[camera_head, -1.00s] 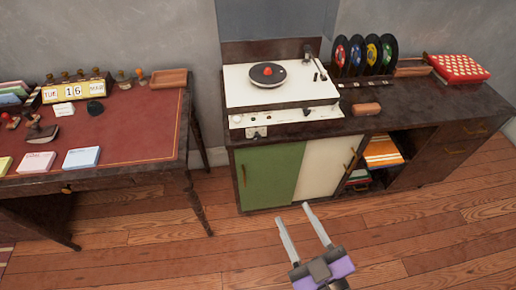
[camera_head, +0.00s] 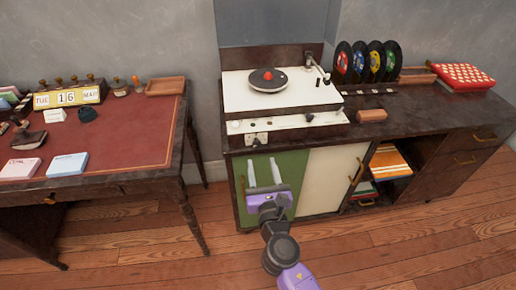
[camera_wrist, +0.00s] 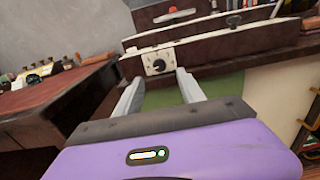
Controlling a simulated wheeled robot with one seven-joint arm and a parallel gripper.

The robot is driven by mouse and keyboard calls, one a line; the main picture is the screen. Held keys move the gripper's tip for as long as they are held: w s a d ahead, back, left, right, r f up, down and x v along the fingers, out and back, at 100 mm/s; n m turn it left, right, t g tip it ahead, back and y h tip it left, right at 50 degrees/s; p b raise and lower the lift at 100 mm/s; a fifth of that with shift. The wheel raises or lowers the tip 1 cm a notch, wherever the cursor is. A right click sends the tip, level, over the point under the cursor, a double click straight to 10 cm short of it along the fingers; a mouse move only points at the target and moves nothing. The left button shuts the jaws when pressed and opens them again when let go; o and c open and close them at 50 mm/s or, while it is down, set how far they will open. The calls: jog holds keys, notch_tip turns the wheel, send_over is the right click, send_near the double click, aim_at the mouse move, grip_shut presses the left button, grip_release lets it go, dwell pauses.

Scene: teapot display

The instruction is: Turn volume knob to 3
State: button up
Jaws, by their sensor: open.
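A black round knob (camera_wrist: 158,66) sits on a small white plate in the wrist view, between and beyond my fingertips. The plate (camera_head: 257,139) also shows in the head view, on the front edge of the record player cabinet. Its marks and the knob's setting are too small to read. The record player (camera_head: 300,99) has a white top, with a front strip (camera_head: 285,124) carrying other small knobs. My gripper (camera_head: 262,162) is open and empty, in front of the green door and below the plate. It also shows in the wrist view (camera_wrist: 159,78), apart from the knob.
The green door (camera_head: 285,168) and cream door (camera_head: 328,180) lie below the record player. A red-topped desk (camera_head: 120,140) with several items stands left, across a narrow gap. Records (camera_head: 360,62) and a brown block (camera_head: 371,115) stand right on the cabinet. The floor in front is open.

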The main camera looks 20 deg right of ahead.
aim_at(257, 145)
jog(key=shift+x, duration=3.9)
jog(key=shift+f, duration=0.1)
grip_shut()
